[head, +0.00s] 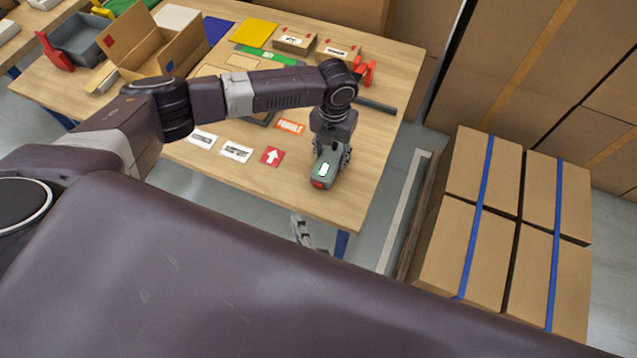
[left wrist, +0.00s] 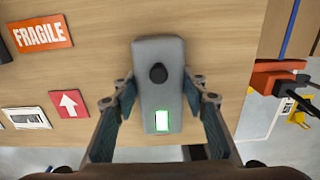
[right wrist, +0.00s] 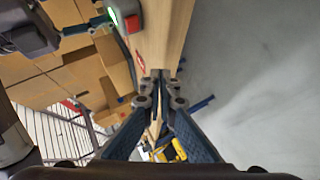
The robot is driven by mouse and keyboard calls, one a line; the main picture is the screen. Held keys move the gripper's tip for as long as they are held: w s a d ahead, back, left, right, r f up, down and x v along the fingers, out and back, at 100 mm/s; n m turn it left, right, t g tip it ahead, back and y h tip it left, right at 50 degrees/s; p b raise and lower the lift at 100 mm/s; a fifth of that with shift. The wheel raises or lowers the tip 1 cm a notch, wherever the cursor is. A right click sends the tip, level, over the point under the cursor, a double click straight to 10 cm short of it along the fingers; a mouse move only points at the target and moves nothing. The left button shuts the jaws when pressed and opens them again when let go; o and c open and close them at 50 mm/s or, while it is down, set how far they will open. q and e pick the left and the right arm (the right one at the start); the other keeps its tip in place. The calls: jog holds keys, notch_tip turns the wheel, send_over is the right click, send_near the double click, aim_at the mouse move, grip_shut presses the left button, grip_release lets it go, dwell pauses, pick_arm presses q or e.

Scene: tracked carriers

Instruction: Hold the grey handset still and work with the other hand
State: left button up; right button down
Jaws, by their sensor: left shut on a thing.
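The grey handset (head: 326,168) is near the front right corner of the wooden table, with a green-lit screen and a red end. In the left wrist view the handset (left wrist: 160,85) lies between my left fingers (left wrist: 160,88), one along each side; they are shut on it. I cannot tell whether it touches the table. My right gripper (head: 303,234) is low, in front of the table's front edge, mostly hidden by my body. In the right wrist view my right gripper (right wrist: 162,80) looks shut and empty, apart from the handset (right wrist: 118,18) at the upper left.
A red arrow label (head: 272,156), a FRAGILE label (head: 290,126) and white labels (head: 237,152) lie left of the handset. An open carton (head: 150,50) and small boxes (head: 338,49) stand farther back. Strapped cartons (head: 483,165) stand right of the table, past a strip of floor.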

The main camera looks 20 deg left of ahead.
aim_at(314, 203)
jog(key=shift+w+d, duration=0.15)
jog(key=shift+w, duration=1.95)
jog(key=shift+w+d, duration=0.1)
jog(key=shift+w, duration=1.95)
jog(key=shift+w, duration=0.15)
jog(key=shift+w, duration=0.3)
jog(key=shift+s, duration=0.6)
jog(key=s, duration=0.5)
jog(key=shift+s+a, duration=0.15)
jog(key=shift+s, duration=0.25)
